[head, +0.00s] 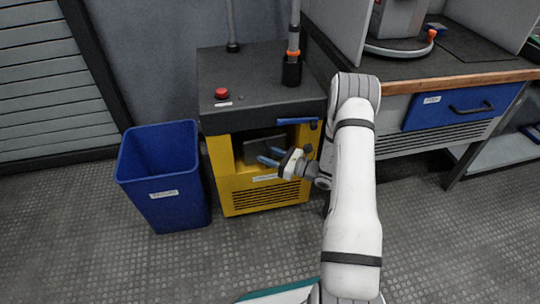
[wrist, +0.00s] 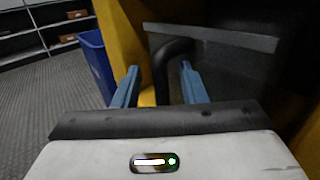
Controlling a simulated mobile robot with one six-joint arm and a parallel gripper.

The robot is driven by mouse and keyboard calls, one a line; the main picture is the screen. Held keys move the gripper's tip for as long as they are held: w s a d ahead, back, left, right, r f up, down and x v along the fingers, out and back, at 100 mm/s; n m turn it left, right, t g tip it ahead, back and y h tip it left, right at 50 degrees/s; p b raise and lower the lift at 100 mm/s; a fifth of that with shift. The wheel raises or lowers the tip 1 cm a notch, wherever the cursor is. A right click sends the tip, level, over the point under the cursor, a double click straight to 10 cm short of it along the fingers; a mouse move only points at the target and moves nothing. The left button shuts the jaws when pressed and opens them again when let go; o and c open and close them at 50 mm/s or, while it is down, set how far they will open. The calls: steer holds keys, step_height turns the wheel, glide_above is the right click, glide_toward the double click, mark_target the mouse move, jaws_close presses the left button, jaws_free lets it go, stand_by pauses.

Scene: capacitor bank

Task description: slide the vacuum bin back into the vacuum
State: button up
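The vacuum (head: 262,88) is a yellow and black cabinet with an opening in its front. Inside the opening is a dark grey bin (wrist: 240,75), with a paler rim along its top in the wrist view. A curved black handle (wrist: 170,55) stands out from the bin's face. My gripper (head: 268,157) is at the opening, its blue fingers pointing left in the head view. In the wrist view my gripper (wrist: 159,68) is open, with the handle between and beyond its fingertips. I cannot tell whether either finger touches it. How deep the bin sits is unclear.
A blue waste bin (head: 163,175) stands just left of the vacuum. A workbench (head: 455,75) with a blue drawer (head: 460,107) is on the right. A hose (head: 292,45) rises from the vacuum's top. Floor in front is clear.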

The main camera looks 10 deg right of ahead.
steer(key=p+v, duration=0.3)
steer(key=v, duration=0.5)
steer(key=s+a+r+n+g+h+p, duration=0.1)
steer(key=s+a+r+n+g+p, duration=0.3)
steer(key=r, duration=0.6)
steer(key=s+a+r+n+g+p, duration=0.35)
steer(key=r+n+p, duration=0.2)
steer(key=r, duration=0.45)
steer(key=s+a+r+n+g+h+p, duration=0.1)
steer(key=s+a+r+n+g+p, duration=0.3)
steer(key=r, duration=0.7)
steer(key=s+d+r+n+t+h+p, duration=0.1)
steer(key=s+r+n+h+p, duration=0.3)
steer(key=r, duration=0.6)
steer(key=s+d+r+n+h+p, duration=0.2)
steer(key=s+r+n+h+p, duration=0.2)
steer(key=r+p, duration=0.5)
steer(key=s+d+r+n+t+h+p, duration=0.1)
steer(key=s+r+n+h+p, duration=0.3)
steer(key=r, duration=0.7)
steer(key=s+d+p, duration=0.1)
steer(key=s+p, duration=0.1)
steer(key=p, duration=0.1)
steer(key=shift+s+r+t, duration=0.2)
steer(key=shift+s+t, duration=0.15)
steer(key=shift+d, duration=0.1)
